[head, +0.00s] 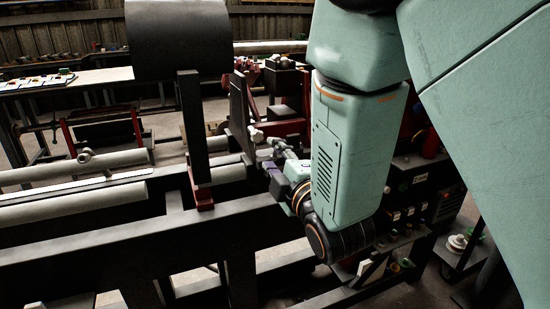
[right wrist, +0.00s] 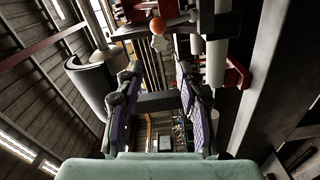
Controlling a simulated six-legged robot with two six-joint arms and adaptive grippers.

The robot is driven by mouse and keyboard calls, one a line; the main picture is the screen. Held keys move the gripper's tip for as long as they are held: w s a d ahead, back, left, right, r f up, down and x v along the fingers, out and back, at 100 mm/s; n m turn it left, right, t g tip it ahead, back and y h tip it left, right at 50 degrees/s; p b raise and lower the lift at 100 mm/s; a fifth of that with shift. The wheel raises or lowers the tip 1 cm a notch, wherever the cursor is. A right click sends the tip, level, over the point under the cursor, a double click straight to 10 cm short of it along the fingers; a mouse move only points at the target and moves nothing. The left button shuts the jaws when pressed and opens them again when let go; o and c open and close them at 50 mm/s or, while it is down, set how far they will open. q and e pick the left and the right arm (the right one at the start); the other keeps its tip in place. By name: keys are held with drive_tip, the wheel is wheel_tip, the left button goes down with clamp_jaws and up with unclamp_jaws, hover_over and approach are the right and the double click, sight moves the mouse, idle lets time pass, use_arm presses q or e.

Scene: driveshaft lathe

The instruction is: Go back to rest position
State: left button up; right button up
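My right arm comes in from the upper right in the head view. Its gripper (head: 272,152) is at the lathe, partly hidden behind my own forearm and beside the dark upright plates. In the right wrist view the two fingers of my right gripper (right wrist: 157,78) stand wide apart, with no held object visible between them. A dark bar shows beyond the gap; I cannot tell its distance. My left gripper is not in view.
The lathe's dark bed (head: 110,245) runs across the front. A large dark cylinder (head: 178,40) stands above it, and pale shafts (head: 70,205) lie at left. A cart with small parts stands at right.

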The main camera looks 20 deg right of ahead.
drive_tip(key=s+d+f+m+g, duration=0.1)
drive_tip(key=s+f+m+g, duration=0.25)
drive_tip(key=f, duration=0.45)
drive_tip(key=s+d+f+m+g+p, duration=0.1)
drive_tip(key=s+f+m+g, duration=0.2)
drive_tip(key=s+f+m, duration=0.35)
drive_tip(key=s+d+f+m+g, duration=0.1)
drive_tip(key=s+f+m+g, duration=0.25)
drive_tip(key=f, duration=0.55)
drive_tip(key=s+f+m+g+p, duration=0.1)
drive_tip(key=s+f+g, duration=0.3)
drive_tip(key=s, duration=0.7)
drive_tip(key=s+f+m+g+p, duration=0.1)
drive_tip(key=s+f+g, duration=0.3)
drive_tip(key=s+f, duration=0.4)
drive_tip(key=s+m, duration=0.1)
drive_tip(key=s, duration=0.3)
drive_tip(key=shift+d+h, duration=0.25)
drive_tip(key=shift+h, duration=0.05)
